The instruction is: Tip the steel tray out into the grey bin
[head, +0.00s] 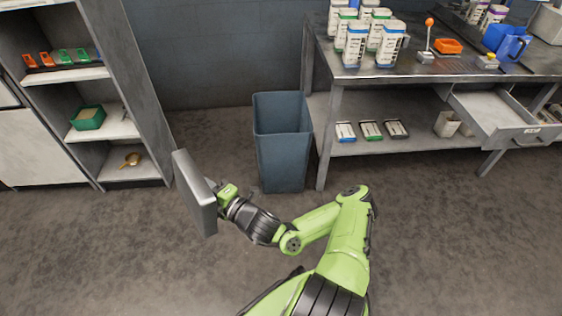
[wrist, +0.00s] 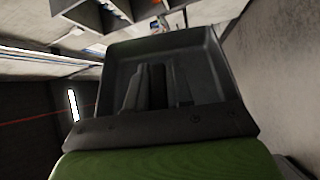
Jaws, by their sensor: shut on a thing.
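The steel tray (head: 194,192) is a flat grey rectangular tray, held up on edge, nearly upright, to the left of the bin. My gripper (head: 224,193) is shut on it at its right side, above the floor. In the wrist view the tray (wrist: 206,62) fills the middle, with my dark gripper fingers (wrist: 147,88) against it. I cannot tell whether anything is in the tray. The grey bin (head: 284,160) is a tall, blue-grey, open-topped bin standing on the floor. The tray is apart from it and not over its opening. The bin's bottom is hidden.
A shelf unit (head: 140,85) with small goods stands at the left, close to the tray. A steel workbench (head: 415,75) with cartons and an open drawer (head: 500,117) stands right of the bin. The floor in front is clear apart from my arm.

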